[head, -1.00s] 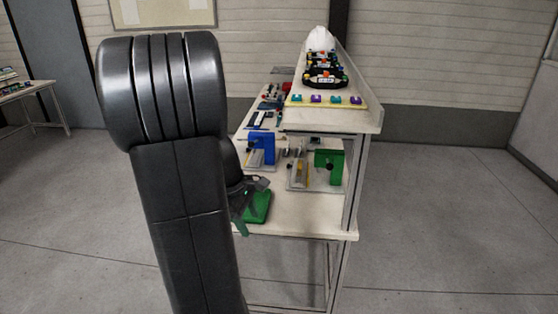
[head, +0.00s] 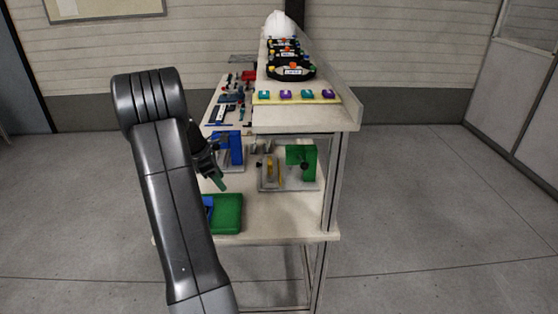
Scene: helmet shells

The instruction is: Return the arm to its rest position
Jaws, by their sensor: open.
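My dark grey arm stands raised at the left of the head view, bent at the top. Part of the gripper and of the tray is hidden by my arm.
A blue fixture (head: 231,148) and a green fixture (head: 301,158) stand on the bench. A raised shelf (head: 290,118) holds colored blocks, black rings and a white helmet shell (head: 279,25). Open floor (head: 430,210) lies to the right.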

